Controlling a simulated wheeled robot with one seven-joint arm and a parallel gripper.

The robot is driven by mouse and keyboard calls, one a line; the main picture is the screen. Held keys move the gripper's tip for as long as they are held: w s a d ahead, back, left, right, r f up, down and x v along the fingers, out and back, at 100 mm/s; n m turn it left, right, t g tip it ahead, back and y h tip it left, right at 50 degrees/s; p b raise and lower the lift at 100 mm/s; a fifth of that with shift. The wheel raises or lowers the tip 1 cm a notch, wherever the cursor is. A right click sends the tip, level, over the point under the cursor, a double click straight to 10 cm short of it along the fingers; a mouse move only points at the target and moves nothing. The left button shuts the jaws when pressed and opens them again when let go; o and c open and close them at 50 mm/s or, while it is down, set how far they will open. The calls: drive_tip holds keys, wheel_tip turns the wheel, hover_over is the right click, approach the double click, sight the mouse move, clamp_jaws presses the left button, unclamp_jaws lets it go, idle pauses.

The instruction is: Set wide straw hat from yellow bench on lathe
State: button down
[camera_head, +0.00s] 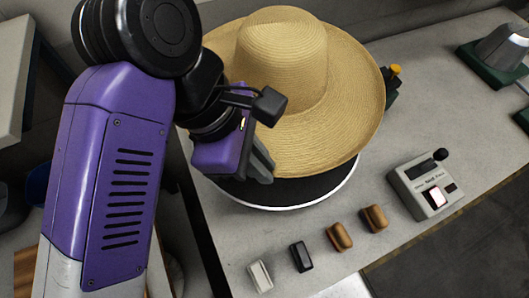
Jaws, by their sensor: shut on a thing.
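The wide straw hat (305,85) is tan with a round crown and a broad brim, crown up and slightly tilted. My gripper (262,163) is at the left edge of its brim, shut on the hat; the exact grip on the brim is partly hidden. Below the hat is a round black disc (300,192) with a white rim. Its near part shows and the brim covers the rest; I cannot tell if hat and disc touch. I cannot tell for sure which thing is the lathe, or make out a yellow bench.
A grey control box (425,188) with a black lever and a lit button is right of the disc. Several small brown, black and pale blocks (338,237) line the near edge of the grey worktop (222,228). A grey dome on a green base (490,65) stands far right.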

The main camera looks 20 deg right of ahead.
wheel_tip(320, 180, down, 13)
drive_tip(key=b, duration=0.9)
drive_tip(key=shift+d+f, duration=0.1)
drive_tip(key=shift+f, duration=0.05)
idle(0.6)
drive_tip(key=shift+f+b, duration=0.8)
drive_tip(key=shift+b, duration=0.65)
idle(0.7)
drive_tip(key=c, duration=1.4)
unclamp_jaws()
drive_tip(key=shift+c, duration=0.2)
drive_tip(key=shift+r, duration=0.1)
